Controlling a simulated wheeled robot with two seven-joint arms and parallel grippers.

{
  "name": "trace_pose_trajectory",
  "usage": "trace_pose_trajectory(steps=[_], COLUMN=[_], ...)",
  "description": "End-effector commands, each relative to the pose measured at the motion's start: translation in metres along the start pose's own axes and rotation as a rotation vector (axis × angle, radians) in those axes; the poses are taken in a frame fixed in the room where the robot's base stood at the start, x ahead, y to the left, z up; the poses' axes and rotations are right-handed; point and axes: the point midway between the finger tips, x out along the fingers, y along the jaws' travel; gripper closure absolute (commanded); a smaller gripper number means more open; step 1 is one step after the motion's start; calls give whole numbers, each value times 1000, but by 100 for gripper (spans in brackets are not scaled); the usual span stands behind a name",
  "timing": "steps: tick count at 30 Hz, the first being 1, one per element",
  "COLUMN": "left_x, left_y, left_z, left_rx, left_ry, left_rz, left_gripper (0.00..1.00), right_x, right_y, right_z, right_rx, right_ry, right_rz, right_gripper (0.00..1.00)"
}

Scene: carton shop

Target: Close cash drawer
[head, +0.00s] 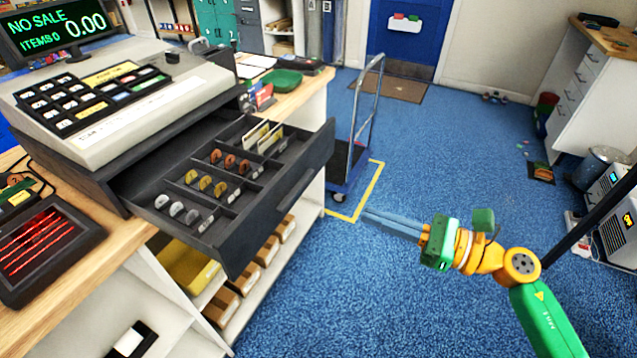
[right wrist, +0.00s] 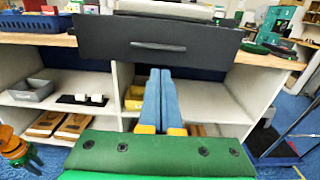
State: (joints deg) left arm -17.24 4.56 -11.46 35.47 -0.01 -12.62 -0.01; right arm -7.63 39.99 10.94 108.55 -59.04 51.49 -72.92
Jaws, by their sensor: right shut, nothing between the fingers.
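The cash drawer (head: 262,222) stands pulled out from under the cash register (head: 120,92) in the head view. It holds several rows of coins and some upright cards or notes in compartments. In the right wrist view the drawer's dark front (right wrist: 160,42) with its handle faces me. My right gripper (head: 365,215) is to the right of the drawer in the head view, apart from it, over the blue floor. Its blue fingers (right wrist: 160,98) are shut and empty, and appear below the drawer front in the wrist view.
The wooden counter (head: 98,245) carries the register and a scanner with red lines (head: 42,245). Shelves below hold brown boxes (head: 268,250) and a yellow item (head: 188,266). A hand cart (head: 347,165) stands behind the drawer. The blue floor at the right is mostly free.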

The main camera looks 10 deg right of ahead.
Motion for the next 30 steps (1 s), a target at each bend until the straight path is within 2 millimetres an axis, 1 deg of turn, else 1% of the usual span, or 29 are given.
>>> trace_pose_trajectory(steps=[1, 3, 9, 12, 15, 18, 21, 30], left_x=[-11, -18, -35, -43, -47, -49, -49, -49], left_y=[0, -1, -2, -2, -2, -2, -2, -1], left_z=[0, 1, -1, -3, -4, -5, -5, -6], left_rx=[0, 0, 1, 0, 1, 0, 0, 0], left_ry=[-3, -5, -4, -2, 0, 1, 2, 3], left_rz=[0, -1, -2, -2, -2, -2, -2, 0], left_gripper=[64, 64, 64, 64, 64, 64, 64, 64], right_x=[10, 26, 70, 89, 104, 113, 116, 117], right_y=[0, 0, -1, 0, -1, 0, 0, 0], right_z=[7, 8, 7, 6, 5, 3, 1, 0], right_rx=[1, 1, 5, 6, 4, 6, 3, 4], right_ry=[-4, -5, -6, -4, -4, -3, -1, -1], right_rz=[1, 1, -2, -1, -2, -2, -2, -2], right_gripper=[100, 100, 100, 100, 100, 100, 100, 100])
